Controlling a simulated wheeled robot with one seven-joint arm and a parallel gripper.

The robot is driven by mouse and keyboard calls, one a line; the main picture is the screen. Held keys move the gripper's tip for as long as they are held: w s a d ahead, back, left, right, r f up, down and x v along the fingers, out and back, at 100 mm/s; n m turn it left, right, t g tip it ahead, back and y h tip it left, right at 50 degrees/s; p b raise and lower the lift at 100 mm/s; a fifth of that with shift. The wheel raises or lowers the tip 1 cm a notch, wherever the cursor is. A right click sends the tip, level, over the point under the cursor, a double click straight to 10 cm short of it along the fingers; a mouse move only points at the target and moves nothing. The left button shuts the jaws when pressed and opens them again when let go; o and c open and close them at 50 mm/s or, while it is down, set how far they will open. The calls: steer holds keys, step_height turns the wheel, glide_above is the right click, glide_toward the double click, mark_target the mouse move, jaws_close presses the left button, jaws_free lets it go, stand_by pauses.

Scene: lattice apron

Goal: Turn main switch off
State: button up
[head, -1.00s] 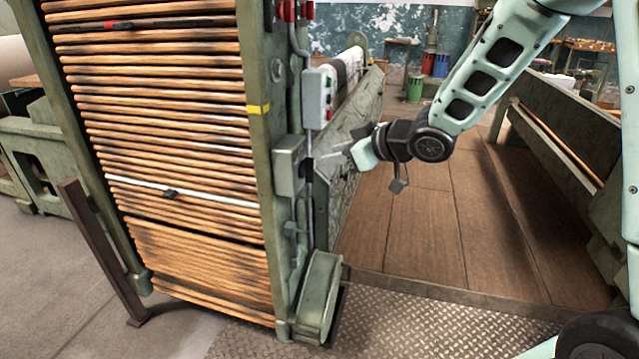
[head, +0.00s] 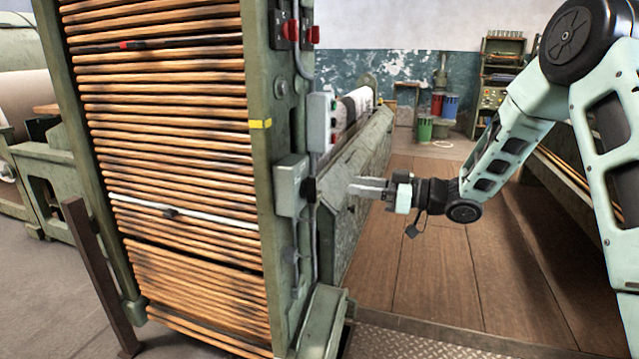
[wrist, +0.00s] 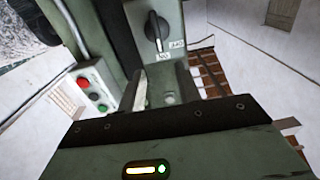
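The main switch is a grey-green box (head: 290,186) on the side post of the tall rack, with a black knob (head: 309,189) facing right. In the wrist view the black rotary handle (wrist: 154,30) stands lengthwise, one end at the label that reads as ON; an OFF label is beside it. My gripper (head: 352,187) is to the right of the knob, fingers pointing at it, with a gap between. The handle is untouched.
A push-button box (head: 321,122) with red and green buttons is just above the switch; it also shows in the wrist view (wrist: 95,92). Red levers (head: 301,32) are higher on the post. A green machine panel (head: 352,190) is behind my gripper. Wooden floor (head: 430,260) is open to the right.

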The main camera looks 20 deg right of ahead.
mark_target(310, 190)
steer(key=x, duration=1)
steer(key=shift+b, duration=0.3)
jaws_close()
